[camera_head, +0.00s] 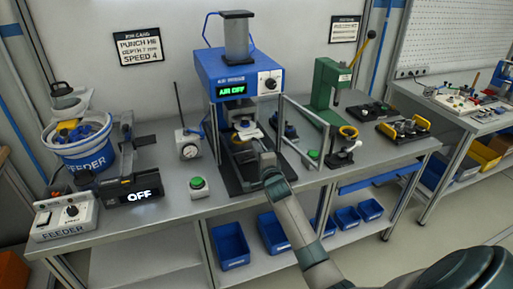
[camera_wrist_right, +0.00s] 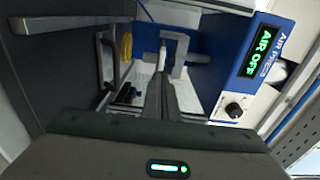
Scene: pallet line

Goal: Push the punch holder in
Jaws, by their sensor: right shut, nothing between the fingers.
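The blue air press (camera_head: 238,75) stands at the middle of the bench, and its display reads AIR OFF. A light metal part (camera_head: 247,130), which looks like the punch holder, sits in the press opening under the head. In the right wrist view a grey metal bracket-like part (camera_wrist_right: 176,52) shows just beyond my fingers. My right gripper (camera_head: 266,158) is shut and empty in front of the press opening. Its fingers (camera_wrist_right: 160,80) point at that part; I cannot tell whether they touch it. My left gripper is not in view.
A clear guard panel (camera_head: 302,130) stands at the right of the press, with a green arbor press (camera_head: 328,85) beyond. A dial gauge (camera_head: 189,148) and green button (camera_head: 198,184) stand left. The blue feeder bowl (camera_head: 85,150) is farther left. A card (camera_head: 138,47) hangs behind.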

